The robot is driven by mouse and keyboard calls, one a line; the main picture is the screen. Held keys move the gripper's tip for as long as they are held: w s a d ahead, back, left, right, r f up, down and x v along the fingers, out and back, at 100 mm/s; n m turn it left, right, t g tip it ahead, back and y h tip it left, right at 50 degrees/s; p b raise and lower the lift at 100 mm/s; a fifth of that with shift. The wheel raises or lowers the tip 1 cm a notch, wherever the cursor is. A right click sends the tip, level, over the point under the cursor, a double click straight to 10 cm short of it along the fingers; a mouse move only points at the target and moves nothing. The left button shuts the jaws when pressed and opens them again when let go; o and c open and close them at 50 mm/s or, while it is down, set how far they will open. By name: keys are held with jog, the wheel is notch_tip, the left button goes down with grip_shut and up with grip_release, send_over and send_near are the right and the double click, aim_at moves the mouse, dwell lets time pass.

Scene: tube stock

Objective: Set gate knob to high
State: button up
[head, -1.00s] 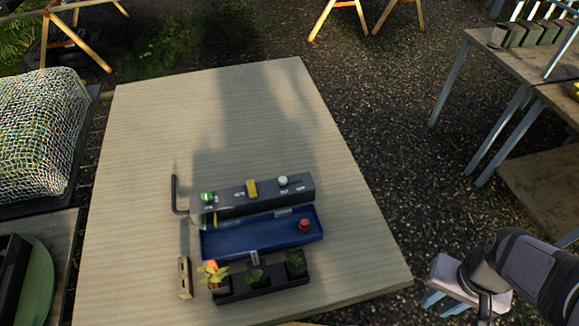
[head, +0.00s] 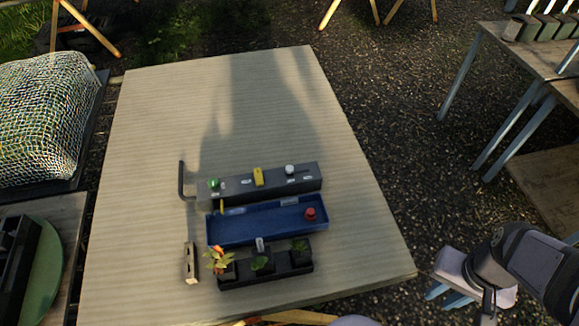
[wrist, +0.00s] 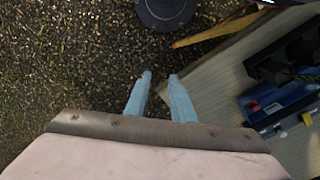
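A dark grey control box (head: 240,190) stands on the table. On its top are a green knob (head: 214,183) at left, a yellow knob (head: 258,177) in the middle and a white knob (head: 290,170) at right. Small white labels sit by them, too small to read, so I cannot tell which is the gate knob or its setting. My gripper (head: 450,296) is beyond the table's right edge, far from the box. In the wrist view its two light blue fingers (wrist: 159,76) are apart with nothing between them.
A blue tray (head: 270,230) with a red knob (head: 310,213) lies in front of the box. A black planter (head: 275,279) with small plants is nearer. A wooden block (head: 190,262) lies at left. The table's far half (head: 220,110) is clear.

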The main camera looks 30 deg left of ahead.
jog(key=o, duration=0.4)
jog(key=shift+o, duration=0.3)
jog(key=shift+w+f, duration=0.15)
jog(key=shift+w, duration=0.1)
jog(key=w+a+f+n+t+y+b, duration=0.25)
jog(key=w+a+f+b, duration=0.25)
jog(key=w+a, duration=0.45)
jog(key=w+a+f+n+t+y+b, duration=0.1)
jog(key=w+a+f+n+t+b, duration=0.3)
jog(key=w+a, duration=0.6)
jog(key=n+y+b, duration=0.5)
jog(key=y, duration=0.3)
send_near(290, 168)
jog(key=shift+a+f+t, duration=0.3)
jog(key=shift+a+t, duration=0.05)
jog(key=shift+a, duration=0.2)
jog(key=shift+p+x, duration=0.55)
jog(key=shift+x, duration=3)
